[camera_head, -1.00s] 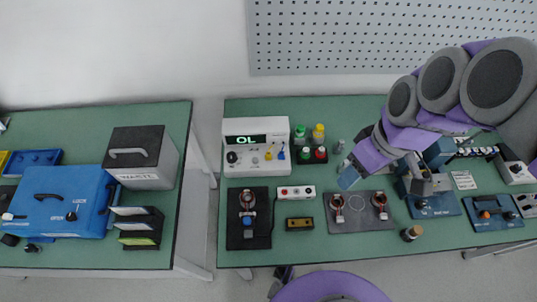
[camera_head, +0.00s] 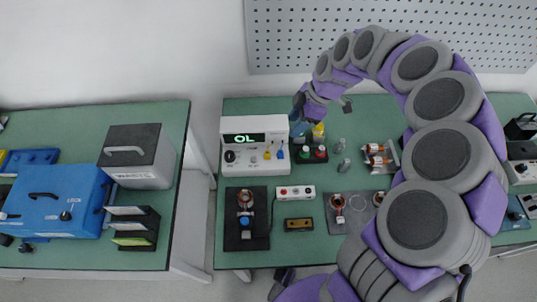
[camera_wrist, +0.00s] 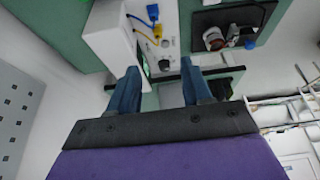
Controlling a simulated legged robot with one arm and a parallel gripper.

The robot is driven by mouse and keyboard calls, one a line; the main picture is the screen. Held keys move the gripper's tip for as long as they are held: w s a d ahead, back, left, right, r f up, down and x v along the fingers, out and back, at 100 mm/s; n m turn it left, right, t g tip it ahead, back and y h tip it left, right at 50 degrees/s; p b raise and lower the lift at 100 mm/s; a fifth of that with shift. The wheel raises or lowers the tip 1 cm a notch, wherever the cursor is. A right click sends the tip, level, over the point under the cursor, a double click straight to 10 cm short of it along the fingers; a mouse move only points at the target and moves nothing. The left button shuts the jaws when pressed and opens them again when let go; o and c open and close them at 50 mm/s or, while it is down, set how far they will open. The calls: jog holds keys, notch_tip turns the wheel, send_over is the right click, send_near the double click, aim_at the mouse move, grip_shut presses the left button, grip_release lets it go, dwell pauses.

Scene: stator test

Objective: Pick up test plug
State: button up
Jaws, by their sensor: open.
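The white test meter (camera_head: 256,144), its display reading "OL", stands on the green bench. A yellow plug (camera_head: 267,155) and a blue plug (camera_head: 281,153) sit on its front. In the wrist view, the blue plug (camera_wrist: 153,12) and the yellow plug (camera_wrist: 137,20) show with leads, beyond my fingers. I cannot tell which one is the test plug. My gripper (camera_wrist: 160,88) is open and empty, its two blue fingers apart, pointing towards the meter's front. In the head view, my gripper (camera_head: 297,123) is at the meter's upper right, apart from the plugs, partly hidden by my arm.
Green- and red-capped bottles (camera_head: 304,153) stand right of the meter, close by my gripper. A black fixture with a copper coil (camera_head: 246,202) and a white socket strip (camera_head: 295,192) lie in front. A pegboard (camera_head: 390,35) is behind.

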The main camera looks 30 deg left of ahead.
jog(key=b, duration=0.2)
send_near(267, 151)
jog(key=f, duration=0.1)
jog(key=s+f, duration=0.1)
jog(key=f, duration=0.1)
jog(key=shift+a, duration=0.1)
jog(key=shift+f, duration=0.45)
jog(key=b+x, duration=0.1)
jog(key=x, duration=0.1)
jog(key=a+x, duration=0.1)
jog(key=x, duration=0.2)
jog(key=shift+w+a+b, duration=0.15)
jog(key=shift+b, duration=0.25)
jog(key=shift+r, duration=0.15)
jog(key=shift+d, duration=0.35)
jog(key=c, duration=0.3)
jog(key=shift+a, duration=0.1)
grip_shut()
